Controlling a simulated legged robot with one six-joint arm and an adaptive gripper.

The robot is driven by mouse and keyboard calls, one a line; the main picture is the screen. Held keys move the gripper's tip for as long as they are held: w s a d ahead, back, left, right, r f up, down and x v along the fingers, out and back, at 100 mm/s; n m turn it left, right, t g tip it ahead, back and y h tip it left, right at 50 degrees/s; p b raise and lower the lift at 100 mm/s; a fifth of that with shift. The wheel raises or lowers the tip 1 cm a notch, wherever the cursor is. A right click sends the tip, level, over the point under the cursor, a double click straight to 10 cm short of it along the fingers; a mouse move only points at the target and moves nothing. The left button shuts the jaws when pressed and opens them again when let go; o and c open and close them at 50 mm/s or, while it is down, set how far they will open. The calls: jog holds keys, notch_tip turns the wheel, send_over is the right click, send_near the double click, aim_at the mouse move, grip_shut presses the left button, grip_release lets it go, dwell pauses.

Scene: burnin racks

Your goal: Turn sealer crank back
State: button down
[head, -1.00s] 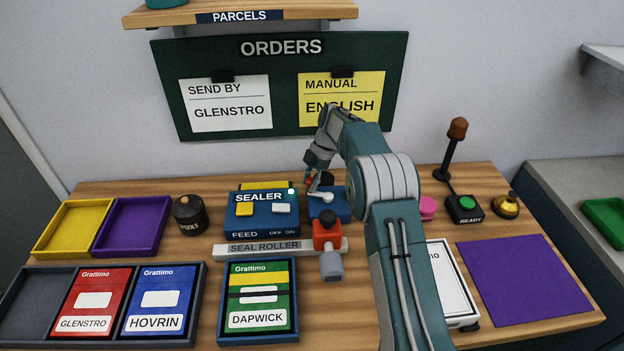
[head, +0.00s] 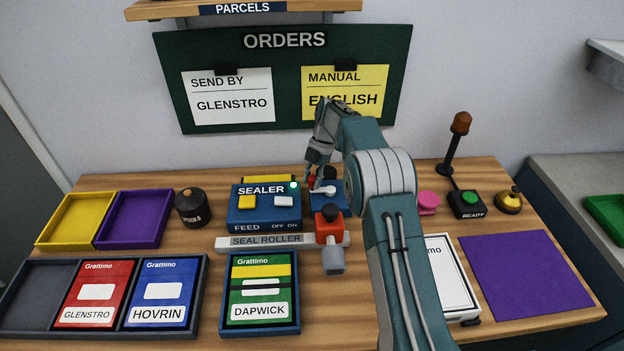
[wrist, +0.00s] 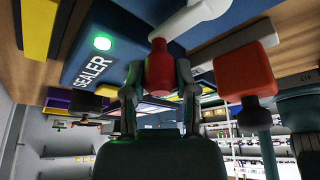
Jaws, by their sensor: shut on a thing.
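The blue sealer (head: 264,212) stands in the middle of the table, with its name on top and a lit green lamp (head: 294,185). Its crank has a white arm (head: 325,190) on a blue block (head: 330,203) at the sealer's right. The crank ends in a red knob, seen close in the wrist view (wrist: 160,68), below the white crank arm (wrist: 195,18). My gripper (wrist: 158,85) is shut on the red knob, one finger on each side. In the head view my gripper (head: 314,178) is small and partly hides the knob.
A black tools pot (head: 192,206) stands left of the sealer.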

jog(key=shift+c, duration=1.9)
grip_release()
jog(key=v, duration=0.7)
jog(key=shift+w+r, duration=0.1)
